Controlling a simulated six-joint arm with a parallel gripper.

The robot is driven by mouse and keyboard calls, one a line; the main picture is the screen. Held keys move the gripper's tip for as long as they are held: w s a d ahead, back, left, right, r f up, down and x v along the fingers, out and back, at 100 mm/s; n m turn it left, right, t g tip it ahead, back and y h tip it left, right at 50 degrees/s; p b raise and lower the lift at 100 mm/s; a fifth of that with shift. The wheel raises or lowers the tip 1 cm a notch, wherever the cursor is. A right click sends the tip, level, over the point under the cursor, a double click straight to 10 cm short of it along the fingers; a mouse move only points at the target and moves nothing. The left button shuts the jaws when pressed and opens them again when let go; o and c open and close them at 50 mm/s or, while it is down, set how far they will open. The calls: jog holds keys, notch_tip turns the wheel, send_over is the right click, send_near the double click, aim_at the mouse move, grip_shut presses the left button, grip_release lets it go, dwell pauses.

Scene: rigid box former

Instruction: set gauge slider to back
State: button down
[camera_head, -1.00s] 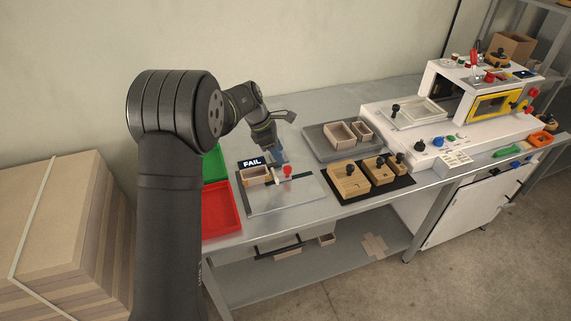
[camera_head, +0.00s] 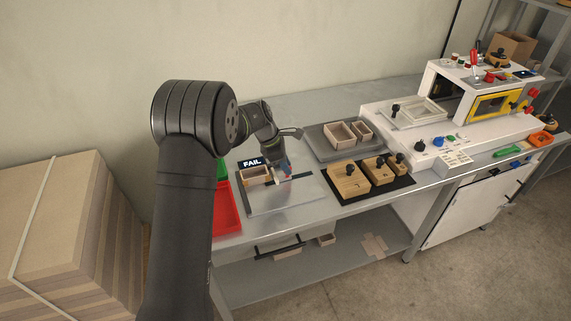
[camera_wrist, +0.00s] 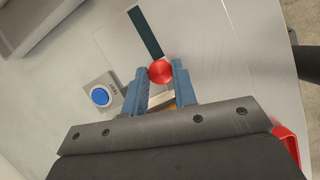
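The gauge is a grey plate (camera_head: 308,197) on the bench, with a dark slot (camera_wrist: 147,33) and a small wooden box (camera_head: 254,174) on it. The slider has a round red knob (camera_wrist: 160,71) at the near end of the visible slot in the wrist view. My gripper (camera_wrist: 161,69) points down with its blue fingers on both sides of the knob, apparently touching it and closed on it. In the head view the fingers (camera_head: 286,171) hide most of the knob. A pale slider part (camera_head: 275,174) shows beside the box.
A FAIL sign (camera_head: 251,162) stands behind the gauge. A blue button (camera_wrist: 101,97) is beside the plate. A red tray (camera_head: 227,208) lies left, wooden blocks (camera_head: 348,181) on a black mat right, and a grey tray (camera_head: 318,146) behind right.

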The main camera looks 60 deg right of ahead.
jog(key=s+d, duration=0.5)
jog(key=shift+s+d, duration=0.25)
jog(key=shift+s, duration=0.05)
jog(key=c, duration=1.3)
grip_release()
jog(key=shift+o, duration=0.7)
jog(key=shift+r, duration=0.1)
jog(key=v, duration=1.7)
jog(key=shift+w, duration=0.1)
